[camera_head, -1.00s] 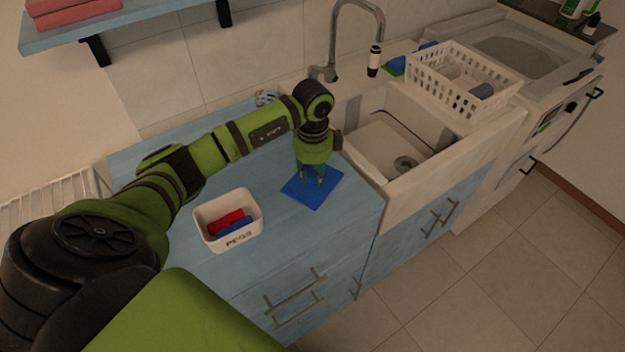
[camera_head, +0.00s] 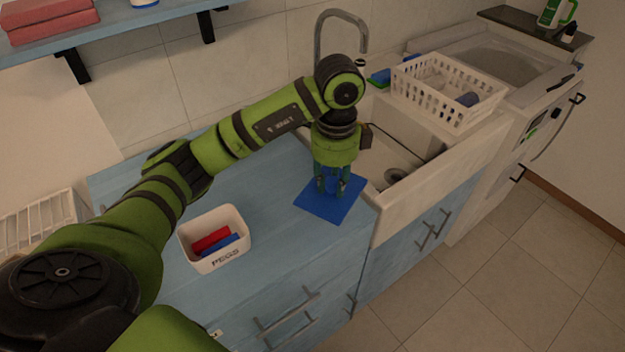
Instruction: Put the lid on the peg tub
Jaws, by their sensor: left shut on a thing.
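The peg tub (camera_head: 197,262) is a white, open-topped box lettered PEGS. It stands upright on the blue counter at centre left and holds a red piece (camera_head: 212,240) and a blue piece (camera_head: 225,246). The lid (camera_head: 345,211) is a flat blue square to the right of the tub, near the counter's front right edge. My left gripper (camera_head: 332,191) points down over the lid and is shut on it. The fingers hide the grip point, and I cannot tell whether the lid is clear of the counter. My right gripper is not in view.
The blue counter (camera_head: 270,245) is clear between tub and lid. A white sink (camera_head: 425,195) with a tall tap (camera_head: 318,42) lies to the right. A white basket (camera_head: 447,100) stands beyond it. A wire rack (camera_head: 38,225) is at left, and a wall shelf (camera_head: 125,27) hangs above.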

